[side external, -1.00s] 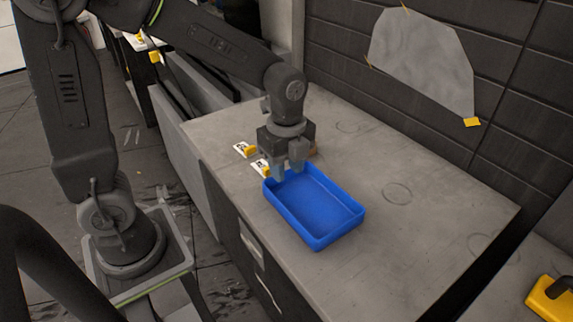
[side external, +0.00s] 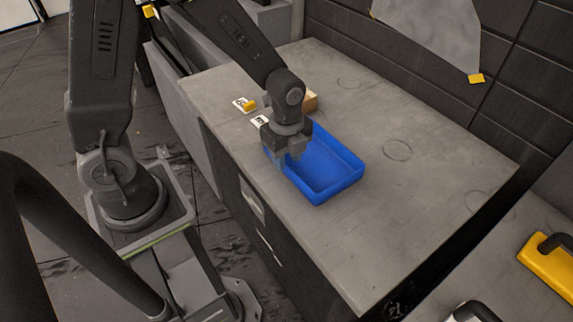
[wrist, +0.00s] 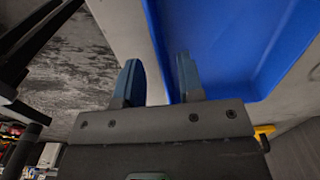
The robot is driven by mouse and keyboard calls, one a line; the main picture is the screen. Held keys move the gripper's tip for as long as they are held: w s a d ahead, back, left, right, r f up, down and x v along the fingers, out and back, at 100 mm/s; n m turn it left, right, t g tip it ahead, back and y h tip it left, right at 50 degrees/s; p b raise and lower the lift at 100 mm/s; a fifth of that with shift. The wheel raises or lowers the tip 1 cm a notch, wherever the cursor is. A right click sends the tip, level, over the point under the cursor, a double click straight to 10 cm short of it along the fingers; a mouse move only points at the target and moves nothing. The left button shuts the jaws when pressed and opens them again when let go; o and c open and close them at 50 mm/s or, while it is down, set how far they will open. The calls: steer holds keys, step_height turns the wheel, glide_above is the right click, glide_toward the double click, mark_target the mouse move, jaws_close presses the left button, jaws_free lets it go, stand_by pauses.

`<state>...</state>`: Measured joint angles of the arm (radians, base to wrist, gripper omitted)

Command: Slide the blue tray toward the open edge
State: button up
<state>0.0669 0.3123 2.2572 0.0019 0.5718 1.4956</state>
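The blue tray (side external: 335,187) is a shallow, empty rectangular box lying flat on the grey worktop (side external: 340,240). My gripper (side external: 288,162) points down at the tray's left long side in the side view, hiding part of that rim. In the wrist view, the two fingers (wrist: 158,72) are apart, and the tray's near wall (wrist: 158,50) appears to run up between them, closer to the right finger. I cannot tell if either finger touches the wall. The tray also shows in the wrist view, filling the upper right.
The worktop's open left edge (side external: 255,170) drops to a dark floor. A small wooden block (side external: 310,102) and white cards with yellow pieces (side external: 246,105) lie behind the tray. The worktop right of the tray is clear.

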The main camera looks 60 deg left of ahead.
mark_target(286, 175)
steer(key=shift+f, duration=1.85)
jaws_close()
jaws_free()
step_height(286, 175, up, 14)
